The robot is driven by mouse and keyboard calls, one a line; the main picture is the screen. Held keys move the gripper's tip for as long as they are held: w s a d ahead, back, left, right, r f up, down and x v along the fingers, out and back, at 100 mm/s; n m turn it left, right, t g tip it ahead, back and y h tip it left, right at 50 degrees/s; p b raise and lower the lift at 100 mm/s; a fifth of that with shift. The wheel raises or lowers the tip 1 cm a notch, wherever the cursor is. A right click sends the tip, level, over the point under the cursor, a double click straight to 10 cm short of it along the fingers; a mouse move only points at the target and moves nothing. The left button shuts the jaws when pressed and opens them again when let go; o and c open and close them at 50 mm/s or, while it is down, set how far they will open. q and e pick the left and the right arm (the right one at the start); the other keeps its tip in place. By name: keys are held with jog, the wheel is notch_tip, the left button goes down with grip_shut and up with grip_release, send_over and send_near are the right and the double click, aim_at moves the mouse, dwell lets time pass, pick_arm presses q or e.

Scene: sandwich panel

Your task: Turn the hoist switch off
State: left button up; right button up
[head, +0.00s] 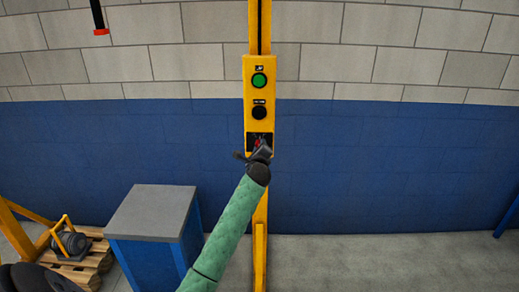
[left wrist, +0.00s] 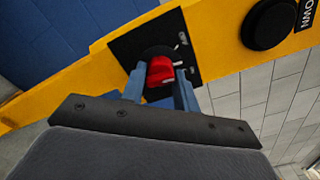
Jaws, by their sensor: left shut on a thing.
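The hoist switch is a red knob (left wrist: 160,72) on a black plate (left wrist: 186,50) low on the yellow control panel (head: 249,93). In the head view the knob is mostly hidden by my left gripper (head: 260,147), which is at the bottom of the panel. In the left wrist view my left gripper (left wrist: 161,88) has one finger on each side of the red knob and is shut on it. The knob's exact angle is hard to tell. My right gripper does not show.
Above the switch are a green button (head: 259,80) and a black button (head: 259,112). The panel is on a yellow post (head: 260,240). A blue cabinet with a grey top (head: 153,212) and a wooden pallet (head: 88,270) with a motor stand at left. The floor at right is clear.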

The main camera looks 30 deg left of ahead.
pick_arm(q)
jog(key=n+b, duration=0.1)
jog(key=n, duration=0.6)
jog(key=shift+n+b, duration=0.3)
jog(key=shift+b, duration=0.05)
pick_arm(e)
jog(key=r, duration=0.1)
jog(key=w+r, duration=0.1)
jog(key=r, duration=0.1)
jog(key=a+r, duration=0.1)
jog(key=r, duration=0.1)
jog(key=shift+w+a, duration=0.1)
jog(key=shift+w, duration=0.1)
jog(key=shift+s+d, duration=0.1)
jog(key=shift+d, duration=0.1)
pick_arm(q)
jog(key=o, duration=1)
jog(key=shift+c, duration=0.2)
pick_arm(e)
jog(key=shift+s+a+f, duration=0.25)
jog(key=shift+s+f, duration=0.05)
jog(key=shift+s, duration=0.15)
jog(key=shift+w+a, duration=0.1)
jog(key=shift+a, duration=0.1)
